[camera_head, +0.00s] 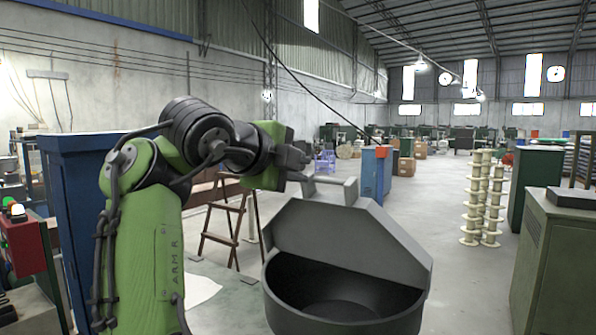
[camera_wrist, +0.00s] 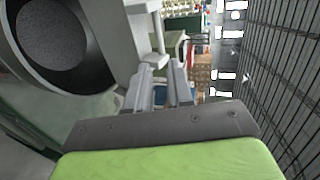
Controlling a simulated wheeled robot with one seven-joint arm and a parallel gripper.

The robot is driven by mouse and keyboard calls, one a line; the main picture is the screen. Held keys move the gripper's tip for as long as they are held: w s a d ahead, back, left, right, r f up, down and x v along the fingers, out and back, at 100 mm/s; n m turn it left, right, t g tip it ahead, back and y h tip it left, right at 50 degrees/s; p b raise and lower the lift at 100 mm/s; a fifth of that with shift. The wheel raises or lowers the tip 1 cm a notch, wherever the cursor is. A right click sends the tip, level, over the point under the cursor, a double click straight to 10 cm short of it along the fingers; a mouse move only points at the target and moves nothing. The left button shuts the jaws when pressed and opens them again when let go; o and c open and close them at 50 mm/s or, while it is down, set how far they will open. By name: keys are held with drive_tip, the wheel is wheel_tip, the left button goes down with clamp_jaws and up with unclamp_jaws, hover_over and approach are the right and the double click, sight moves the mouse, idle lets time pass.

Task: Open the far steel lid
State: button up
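The steel lid (camera_head: 350,238) is a grey plate with cut corners, tilted up over a round dark steel vessel (camera_head: 342,320). The vessel's front opening shows below the lid, and its inside looks empty. A pale bar handle (camera_head: 335,186) stands on the lid's upper edge. My gripper (camera_head: 305,170) is at the left end of this handle. In the wrist view, my gripper's two fingers (camera_wrist: 160,72) stand apart, with a narrow gap between them. The handle (camera_wrist: 153,40) reaches their tips; I cannot tell whether they clamp it. The vessel's opening (camera_wrist: 58,45) shows at upper left.
A blue cabinet (camera_head: 75,215) stands left behind my arm, and a wooden stepladder (camera_head: 228,225) behind the vessel. A green cabinet (camera_head: 565,265) is at right, with stacked pale spools (camera_head: 482,200) further back. Open floor lies between the vessel and the spools.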

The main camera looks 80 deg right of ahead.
drive_tip(key=shift+n+g, duration=0.8)
drive_tip(key=shift+n, duration=0.1)
drive_tip(key=s+d+f+b, duration=0.1)
drive_tip(key=f, duration=0.1)
drive_tip(key=s+f+b, duration=0.1)
drive_tip(key=s+f, duration=0.1)
drive_tip(key=s+d+f+b, duration=0.1)
drive_tip(key=s+f, duration=0.1)
drive_tip(key=shift+d, duration=0.35)
clamp_jaws()
drive_tip(key=n+g+h+b, duration=0.2)
drive_tip(key=n+h+b, duration=0.7)
drive_tip(key=n, duration=0.7)
approach(332, 183)
drive_tip(key=p+x, duration=0.6)
drive_tip(key=p, duration=0.2)
drive_tip(key=shift+d+r, duration=0.1)
drive_tip(key=shift+r, duration=0.1)
drive_tip(key=shift+s+d, duration=0.1)
drive_tip(key=shift+d, duration=0.2)
